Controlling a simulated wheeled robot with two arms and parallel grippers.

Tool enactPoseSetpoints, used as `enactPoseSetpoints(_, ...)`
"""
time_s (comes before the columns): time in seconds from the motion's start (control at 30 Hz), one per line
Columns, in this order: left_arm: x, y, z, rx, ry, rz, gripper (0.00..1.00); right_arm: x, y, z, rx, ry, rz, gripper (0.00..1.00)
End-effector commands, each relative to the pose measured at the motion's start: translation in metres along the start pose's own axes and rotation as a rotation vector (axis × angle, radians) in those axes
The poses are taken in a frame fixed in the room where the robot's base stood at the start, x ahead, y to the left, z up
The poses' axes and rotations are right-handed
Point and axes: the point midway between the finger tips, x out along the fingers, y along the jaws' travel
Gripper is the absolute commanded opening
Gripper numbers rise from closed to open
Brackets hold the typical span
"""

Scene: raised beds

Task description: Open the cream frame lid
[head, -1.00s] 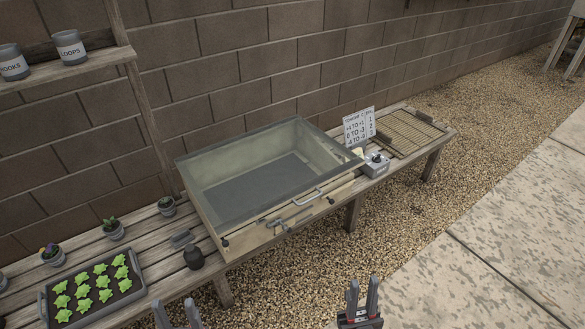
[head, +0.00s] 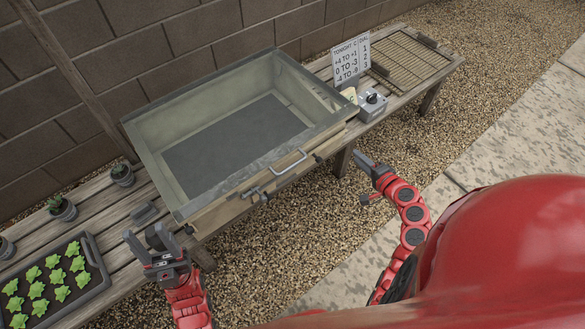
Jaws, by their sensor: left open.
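The cream frame is a box on the wooden bench, topped by a grey-rimmed clear lid (head: 178,110) that looks shut. A bar handle (head: 289,165) sits on the lid's front edge. A grey latch-like piece (head: 250,193) is on the front, left of the handle. My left gripper (head: 150,243) is open and empty, left of the box's front corner, apart from the handle. My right gripper (head: 366,180) is right of the handle, beyond the bench's front edge, seen side-on; its jaw gap is unclear. It touches nothing that I can see.
A grey dial box (head: 370,104) and a number sign (head: 350,64) stand right of the frame. A seedling tray (head: 95,262) and potted plants (head: 123,175) are at left. Gravel lies in front.

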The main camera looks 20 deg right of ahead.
Motion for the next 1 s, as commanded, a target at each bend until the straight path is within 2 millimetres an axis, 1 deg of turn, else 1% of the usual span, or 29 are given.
enactPoseSetpoints(0.03,-0.006,0.0,0.001,0.0,0.0,0.0,0.5,-0.009,-0.003,0.011,0.029,-0.087,-0.024,0.27)
enactPoseSetpoints(0.1,-0.01,0.001,0.002,0.0,0.0,0.0,0.5,-0.025,-0.013,0.035,0.053,-0.23,-0.055,0.27)
enactPoseSetpoints(0.2,-0.014,0.001,0.002,0.0,0.0,0.0,0.5,-0.051,-0.024,0.064,0.06,-0.399,-0.089,0.27)
enactPoseSetpoints(0.33,-0.016,0.001,0.003,0.0,0.0,0.0,0.5,-0.077,-0.033,0.087,0.044,-0.537,-0.113,0.27)
enactPoseSetpoints(0.4,-0.017,0.001,0.003,0.0,0.0,0.0,0.5,-0.085,-0.035,0.094,0.037,-0.575,-0.119,0.27)
enactPoseSetpoints(0.47,-0.017,0.001,0.003,0.0,0.0,0.0,0.5,-0.087,-0.036,0.098,0.033,-0.595,-0.121,0.27)
enactPoseSetpoints(0.57,-0.017,0.001,0.003,0.0,0.0,0.0,0.5,-0.08,-0.038,0.106,0.032,-0.604,-0.122,0.27)
enactPoseSetpoints(0.67,-0.017,0.001,0.003,0.0,0.0,0.0,0.5,-0.065,-0.041,0.117,0.033,-0.605,-0.124,0.27)
enactPoseSetpoints(1.0,-0.015,0.001,0.003,0.0,0.0,0.0,0.5,0.002,-0.052,0.161,0.031,-0.603,-0.122,0.27)
